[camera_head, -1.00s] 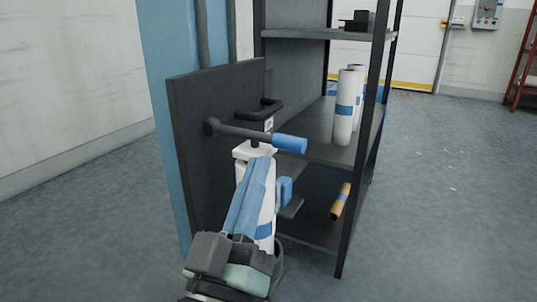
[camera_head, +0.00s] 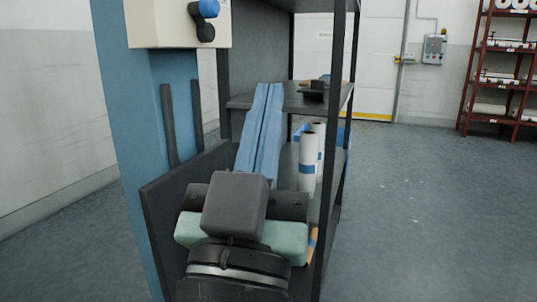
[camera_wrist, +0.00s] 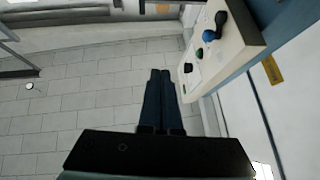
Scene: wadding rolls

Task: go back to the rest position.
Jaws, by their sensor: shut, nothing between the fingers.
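My gripper (camera_head: 268,88) is raised in front of the dark shelf rack (camera_head: 325,215), its two blue fingers lying side by side. In the wrist view my gripper (camera_wrist: 161,72) shows the fingers shut with nothing between them and tiled floor behind. An orange-brown roll (camera_head: 312,243) on the lower shelf is mostly hidden by my arm.
A cream box (camera_head: 165,25) with a blue knob and black lever sits on the blue column (camera_head: 128,140) at upper left; it also shows in the wrist view (camera_wrist: 240,40). A dark panel (camera_head: 160,205) stands at left. Floor at right is clear.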

